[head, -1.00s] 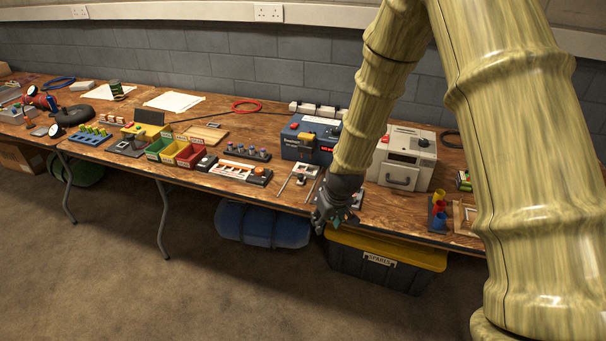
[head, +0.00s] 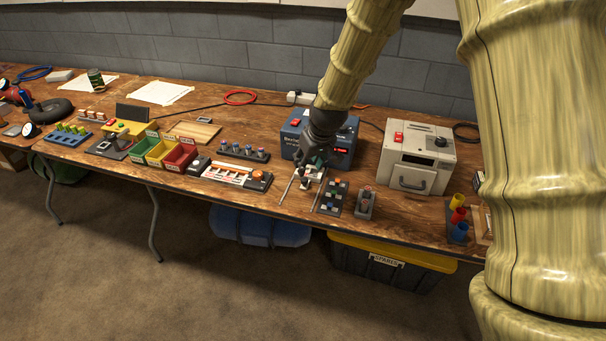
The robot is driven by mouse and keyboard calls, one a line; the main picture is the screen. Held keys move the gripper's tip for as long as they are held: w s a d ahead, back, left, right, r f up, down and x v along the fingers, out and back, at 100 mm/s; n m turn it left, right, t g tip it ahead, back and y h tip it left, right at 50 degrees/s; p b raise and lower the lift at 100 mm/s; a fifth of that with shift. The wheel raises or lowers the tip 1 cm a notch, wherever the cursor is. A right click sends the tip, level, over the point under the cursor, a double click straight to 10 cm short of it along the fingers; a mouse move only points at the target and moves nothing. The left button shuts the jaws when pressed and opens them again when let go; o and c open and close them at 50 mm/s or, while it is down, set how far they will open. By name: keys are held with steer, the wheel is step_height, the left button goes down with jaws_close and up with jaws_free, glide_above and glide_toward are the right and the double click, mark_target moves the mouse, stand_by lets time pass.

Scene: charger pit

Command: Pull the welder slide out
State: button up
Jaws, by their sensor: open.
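A dark blue box (head: 291,133) with a red display, which looks like the welder, stands on the bench, partly behind my arm. In front of it two thin pale rails (head: 287,190) run toward the bench's front edge. A small pale slide piece with a dark upright part (head: 303,184) sits between the rails. My gripper (head: 310,170) is open, pointing down at the box's front, right above or beside the slide piece. I cannot tell whether it touches the piece, and the fingers hide part of it.
A cream box with a front handle (head: 416,160) is farther right.

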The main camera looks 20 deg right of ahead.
mark_target(304, 179)
steer(key=x, duration=0.7)
steer(key=shift+d+f+p, duration=0.2)
steer(key=shift+d+p, duration=0.15)
steer(key=shift+d, duration=0.05)
steer(key=shift+x, duration=0.95)
steer(key=shift+a, duration=0.1)
jaws_close()
